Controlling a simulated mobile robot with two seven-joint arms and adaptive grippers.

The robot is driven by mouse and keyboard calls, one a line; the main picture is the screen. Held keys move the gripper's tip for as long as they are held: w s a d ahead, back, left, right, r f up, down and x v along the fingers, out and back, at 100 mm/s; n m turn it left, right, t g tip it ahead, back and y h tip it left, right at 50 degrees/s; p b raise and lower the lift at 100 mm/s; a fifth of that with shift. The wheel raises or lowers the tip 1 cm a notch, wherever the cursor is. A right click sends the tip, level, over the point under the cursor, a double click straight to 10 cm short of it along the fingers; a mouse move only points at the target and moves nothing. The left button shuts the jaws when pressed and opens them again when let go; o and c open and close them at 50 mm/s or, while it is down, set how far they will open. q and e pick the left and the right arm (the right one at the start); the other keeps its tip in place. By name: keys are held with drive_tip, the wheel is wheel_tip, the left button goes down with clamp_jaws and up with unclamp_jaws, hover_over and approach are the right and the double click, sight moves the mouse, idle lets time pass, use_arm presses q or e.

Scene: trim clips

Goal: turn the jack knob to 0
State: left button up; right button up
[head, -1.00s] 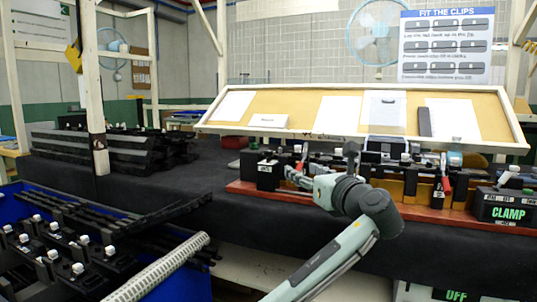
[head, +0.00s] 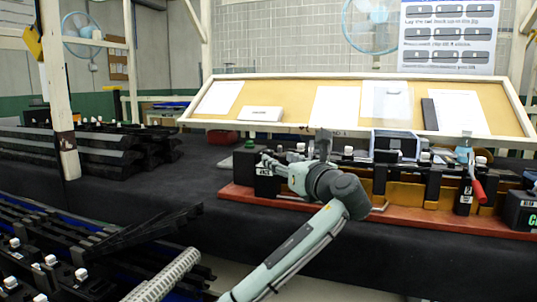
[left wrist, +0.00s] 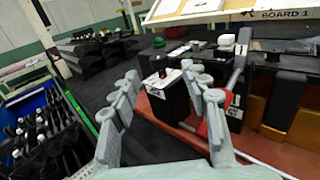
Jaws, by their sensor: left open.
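A black box with a white label (head: 266,184) stands at the left end of the red-brown fixture base (head: 390,214). It also shows in the left wrist view (left wrist: 172,103), with a small dark knob and a white marking on its top; I cannot read the knob's setting. My left gripper (head: 268,164) is at the top of this box in the head view. In the left wrist view my left gripper (left wrist: 160,76) has its fingers spread, with the box top between and beyond them. Contact cannot be told. My right gripper is not in view.
A red-handled clamp (head: 477,187) stands on the fixture's right part; another red lever (left wrist: 229,99) is close beside the right finger in the left wrist view. A tilted board with papers (head: 300,97) is behind. Black trim strips (head: 105,148) lie at left.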

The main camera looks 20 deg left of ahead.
sight(270, 155)
use_arm(q)
drive_tip(key=x, duration=0.6)
clamp_jaws()
